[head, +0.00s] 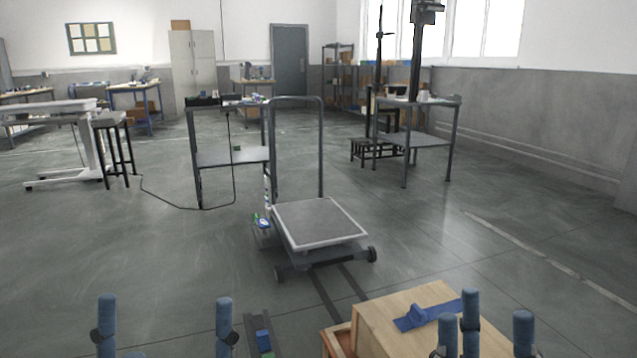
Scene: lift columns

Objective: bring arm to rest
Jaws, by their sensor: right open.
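My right gripper (485,332) shows at the bottom right as several upright blue-tipped fingers, apart and with nothing seen between them. It stands in front of the wooden box in the picture; whether it touches the box cannot be told. My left gripper (165,330) shows at the bottom left as two upright blue-tipped fingers spread wide, with bare floor seen between them. The palms and most of both arms are below the picture edge.
A wooden box (385,330) with a blue piece (425,315) on top is at the bottom right. A platform cart (318,222) with a tall handle stands ahead. Tables (230,157) (425,140) and a black stool (113,122) stand farther back.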

